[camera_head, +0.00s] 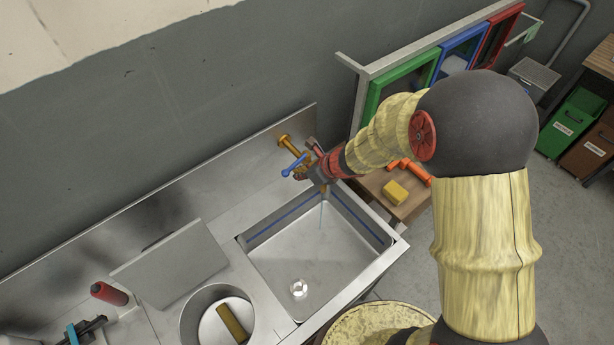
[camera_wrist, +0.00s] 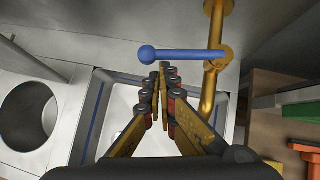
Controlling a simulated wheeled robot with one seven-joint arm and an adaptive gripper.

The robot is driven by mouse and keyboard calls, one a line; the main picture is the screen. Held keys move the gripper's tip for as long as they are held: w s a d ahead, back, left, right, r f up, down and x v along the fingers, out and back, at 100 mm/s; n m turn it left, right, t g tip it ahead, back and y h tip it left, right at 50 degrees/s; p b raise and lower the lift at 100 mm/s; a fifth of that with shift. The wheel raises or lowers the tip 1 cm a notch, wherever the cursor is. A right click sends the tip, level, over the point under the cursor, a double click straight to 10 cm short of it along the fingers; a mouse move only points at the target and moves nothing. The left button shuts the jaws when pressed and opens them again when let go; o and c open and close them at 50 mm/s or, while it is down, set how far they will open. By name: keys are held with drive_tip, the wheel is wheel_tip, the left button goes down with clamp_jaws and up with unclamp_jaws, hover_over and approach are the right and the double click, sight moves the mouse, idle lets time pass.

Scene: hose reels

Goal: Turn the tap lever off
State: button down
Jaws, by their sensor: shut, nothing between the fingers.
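The brass tap (camera_head: 286,141) comes out of the wall above the sink, and its pipe (camera_wrist: 208,95) also shows in the wrist view. Its blue lever (camera_head: 291,166) ends in a ball and points left, across the pipe, in the wrist view (camera_wrist: 180,55). My gripper (camera_head: 306,163) is shut and empty beside the lever. In the wrist view its fingertips (camera_wrist: 164,66) lie just below the middle of the lever; I cannot tell whether they touch it. A thin bluish streak of water (camera_head: 321,212) drops below the spout, which my gripper partly hides.
The steel sink basin (camera_head: 310,257) lies below the tap. A yellow sponge (camera_head: 395,193) lies on a wooden surface at right. Coloured frames (camera_head: 405,85) stand behind my arm.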

drive_tip(key=shift+w+a, duration=0.1)
idle(0.3)
drive_tip(key=a+m+b, duration=0.1)
drive_tip(key=b, duration=0.1)
drive_tip(key=w+a+m+t+h+b, duration=0.1)
drive_tip(key=m+b, duration=0.1)
drive_tip(key=shift+a+h+b, duration=0.15)
drive_tip(key=shift+h+b, duration=0.15)
idle(0.3)
